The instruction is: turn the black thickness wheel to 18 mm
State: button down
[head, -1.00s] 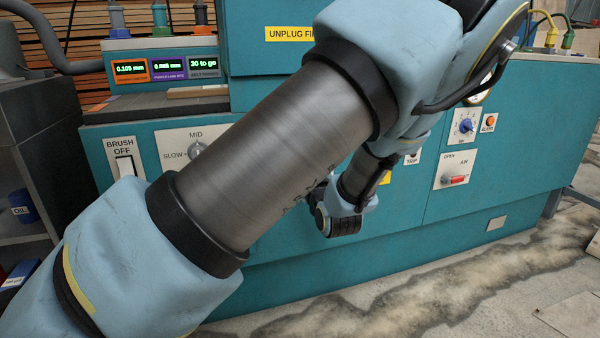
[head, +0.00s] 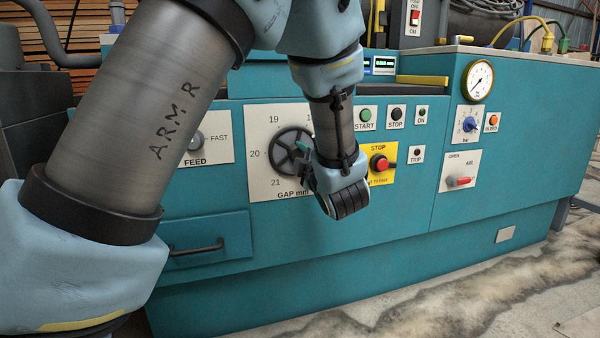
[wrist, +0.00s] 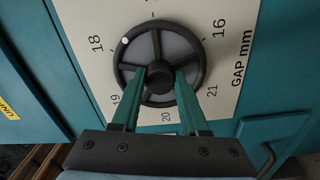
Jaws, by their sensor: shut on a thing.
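The black thickness wheel (head: 270,152) is a spoked handwheel on a white GAP mm dial plate (head: 257,185), on the teal machine front. In the wrist view the wheel (wrist: 118,72) fills the middle, with numbers around it. In the head view my gripper (head: 304,158) partly covers the wheel's right side.
A red STOP button (head: 380,163) on a yellow plate sits close to the right of my wrist. START (head: 365,115) and STOP buttons are above it. The FEED knob (head: 196,141) is to the left, and a drawer handle (head: 197,247) is lower left. The floor before the machine looks clear.

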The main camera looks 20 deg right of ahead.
jog(key=n+b, duration=0.4)
jog(key=b, duration=0.1)
jog(key=shift+f, duration=0.1)
jog(key=shift+n+b, duration=0.3)
jog(key=shift+c, duration=2.1)
grip_release()
jog(key=s+a+p, duration=0.1)
jog(key=s+p, duration=0.2)
jog(key=s, duration=0.7)
jog(key=shift+s+a, duration=0.15)
jog(key=shift+s, duration=0.2)
